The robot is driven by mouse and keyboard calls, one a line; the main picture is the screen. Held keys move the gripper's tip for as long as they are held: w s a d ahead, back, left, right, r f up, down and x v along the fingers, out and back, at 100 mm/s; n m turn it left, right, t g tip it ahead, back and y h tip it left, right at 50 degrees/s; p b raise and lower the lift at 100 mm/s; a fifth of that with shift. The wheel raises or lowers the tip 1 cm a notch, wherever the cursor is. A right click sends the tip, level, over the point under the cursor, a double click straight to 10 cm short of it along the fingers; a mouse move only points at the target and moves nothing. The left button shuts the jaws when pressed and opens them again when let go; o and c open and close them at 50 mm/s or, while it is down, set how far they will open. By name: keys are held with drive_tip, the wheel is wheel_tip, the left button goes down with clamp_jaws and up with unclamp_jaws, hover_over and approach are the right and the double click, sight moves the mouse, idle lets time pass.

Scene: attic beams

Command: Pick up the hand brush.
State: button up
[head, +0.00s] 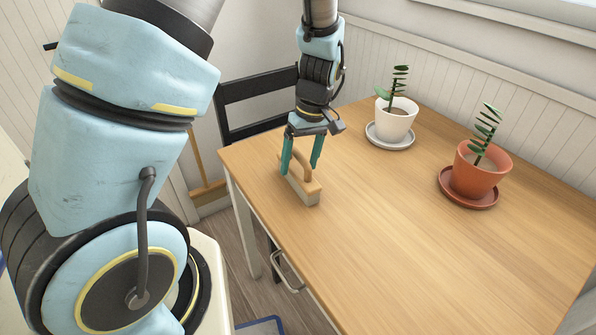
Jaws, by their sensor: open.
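The hand brush (303,191) stands on the wooden table (400,230) near its left edge. It has a light wooden block with a raised wooden handle and pale bristles facing down. My gripper (302,168) points down over the brush, its two teal fingers apart. One finger shows left of the handle and one right of it. The fingers cover part of the brush, and I cannot tell whether they touch it.
A white pot (395,122) with a plant stands on a saucer behind and right of the brush. A terracotta pot (478,172) stands on its saucer further right. A dark chair (240,90) is behind the table's left edge. The table's front is clear.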

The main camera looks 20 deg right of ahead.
drive_tip(key=shift+a+f, duration=0.1)
drive_tip(key=shift+f, duration=0.45)
clamp_jaws()
